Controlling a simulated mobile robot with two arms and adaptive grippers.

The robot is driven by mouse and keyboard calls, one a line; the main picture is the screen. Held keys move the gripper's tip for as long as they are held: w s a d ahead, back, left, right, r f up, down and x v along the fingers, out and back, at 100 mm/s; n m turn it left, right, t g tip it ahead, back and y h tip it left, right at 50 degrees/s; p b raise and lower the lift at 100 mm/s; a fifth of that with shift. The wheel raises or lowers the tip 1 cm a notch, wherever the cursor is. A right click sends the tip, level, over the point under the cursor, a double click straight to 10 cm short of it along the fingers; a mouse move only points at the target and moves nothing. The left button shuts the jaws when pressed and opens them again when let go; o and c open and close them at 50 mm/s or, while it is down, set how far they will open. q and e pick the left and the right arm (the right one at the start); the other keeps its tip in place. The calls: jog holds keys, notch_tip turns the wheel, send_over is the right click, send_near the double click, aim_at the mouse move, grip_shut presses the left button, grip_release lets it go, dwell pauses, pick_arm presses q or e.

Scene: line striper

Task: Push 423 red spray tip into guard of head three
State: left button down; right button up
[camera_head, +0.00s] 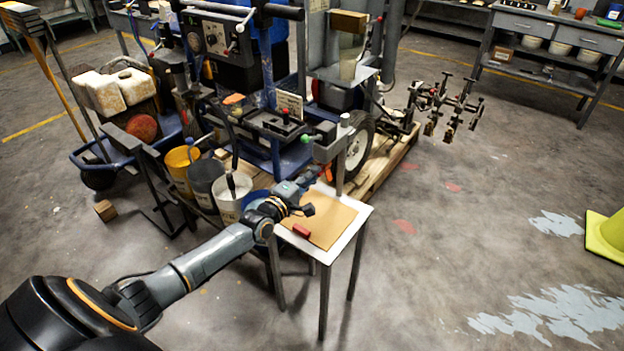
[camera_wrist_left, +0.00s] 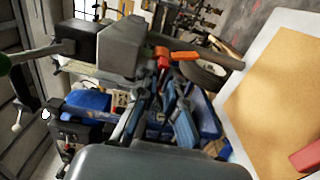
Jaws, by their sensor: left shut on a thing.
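In the head view my left arm reaches in from the lower left, and its gripper (camera_head: 310,182) is over the small table, just below the grey spray head (camera_head: 327,150). In the left wrist view the gripper (camera_wrist_left: 160,84) is shut on a small red piece, seemingly the red spray tip (camera_wrist_left: 162,57). An orange part (camera_wrist_left: 178,56), perhaps the guard, sticks out right beside it, next to the grey block of the head (camera_wrist_left: 120,45). The red tip looks close to the orange part; I cannot tell whether they touch. My right gripper is not in view.
The small white table (camera_head: 355,222) has a tan board (camera_head: 335,222) with a red block (camera_head: 301,230) on it. Buckets (camera_head: 205,178) stand left of it. A wheeled machine on a pallet (camera_head: 385,160) stands behind.

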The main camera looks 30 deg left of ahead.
pick_arm(q)
jog(key=shift+n, duration=0.3)
jog(key=shift+n+b, duration=1.95)
jog(key=shift+n, duration=2.55)
jog(key=n, duration=0.8)
jog(key=shift+r+n, duration=0.1)
jog(key=shift+n, duration=0.2)
